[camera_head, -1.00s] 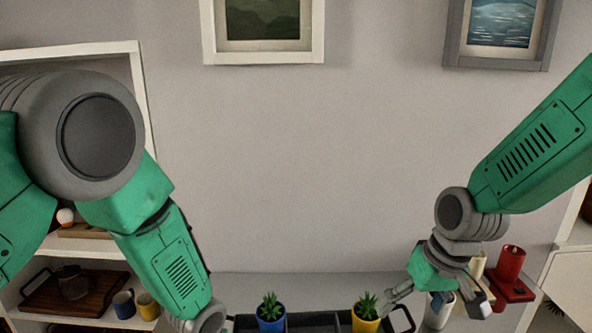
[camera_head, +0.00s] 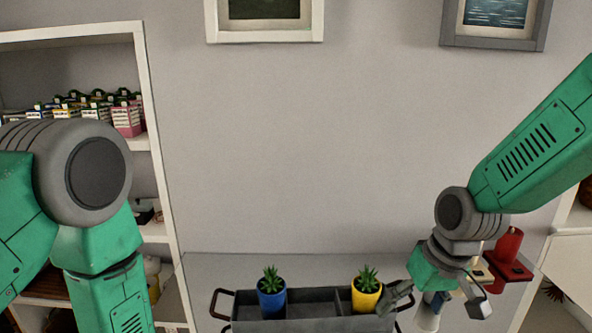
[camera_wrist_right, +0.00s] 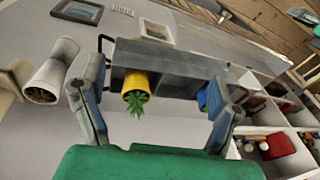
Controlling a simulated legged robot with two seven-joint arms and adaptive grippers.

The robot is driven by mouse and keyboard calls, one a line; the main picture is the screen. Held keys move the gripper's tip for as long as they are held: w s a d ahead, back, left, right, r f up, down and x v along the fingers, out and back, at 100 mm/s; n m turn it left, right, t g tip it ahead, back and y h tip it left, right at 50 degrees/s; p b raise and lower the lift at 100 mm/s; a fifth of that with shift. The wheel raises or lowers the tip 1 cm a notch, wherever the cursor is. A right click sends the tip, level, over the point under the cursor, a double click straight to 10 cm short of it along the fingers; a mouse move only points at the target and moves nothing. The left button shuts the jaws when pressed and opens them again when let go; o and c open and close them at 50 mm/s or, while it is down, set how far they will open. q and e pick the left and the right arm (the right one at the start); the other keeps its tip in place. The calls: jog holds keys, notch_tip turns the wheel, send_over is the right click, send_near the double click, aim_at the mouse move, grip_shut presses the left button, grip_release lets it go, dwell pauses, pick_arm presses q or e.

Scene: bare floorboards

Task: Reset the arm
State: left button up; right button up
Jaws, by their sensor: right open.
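My right gripper (camera_head: 438,300) is open and empty, low at the right beside the tray. Its two fingers (camera_wrist_right: 160,82) stand wide apart in the right wrist view, with the tray and yellow pot beyond them. My left arm hangs along the left side and leaves through the bottom edge, so its gripper is hidden.
A dark divided tray (camera_head: 320,325) holds a blue pot (camera_head: 271,299) and a yellow pot (camera_head: 366,298), each with a plant. A white shelf (camera_head: 150,120) is left.

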jog(key=s+d+f+b, duration=0.1)
jog(key=s+f, duration=0.4)
jog(key=f, duration=0.3)
jog(key=s+d+f+m+g+h+b, duration=0.15)
jog(key=s+f, duration=0.25)
jog(key=f, duration=0.4)
jog(key=s+d+f+n+t+b, duration=0.1)
jog(key=s+d+f+b, duration=0.1)
jog(key=s+f, duration=0.45)
pick_arm(q)
jog(key=s+a+f+b, duration=0.1)
jog(key=s+a+f, duration=0.2)
jog(key=s, duration=0.4)
jog(key=s+a+f, duration=0.4)
jog(key=s, duration=0.4)
jog(key=shift+s+a+m+y+b, duration=0.2)
jog(key=shift+m+y+b, duration=0.1)
jog(key=shift+y+b, duration=0.1)
pick_arm(e)
jog(key=s+d+f, duration=0.3)
jog(key=s+f, duration=0.6)
jog(key=s, duration=0.3)
jog(key=shift+d+m+g+h, duration=0.3)
jog(key=shift+m+g+h, duration=0.05)
pick_arm(q)
jog(key=shift+w+f, duration=0.1)
jog(key=shift+w, duration=0.05)
pick_arm(e)
jog(key=shift+w, duration=0.1)
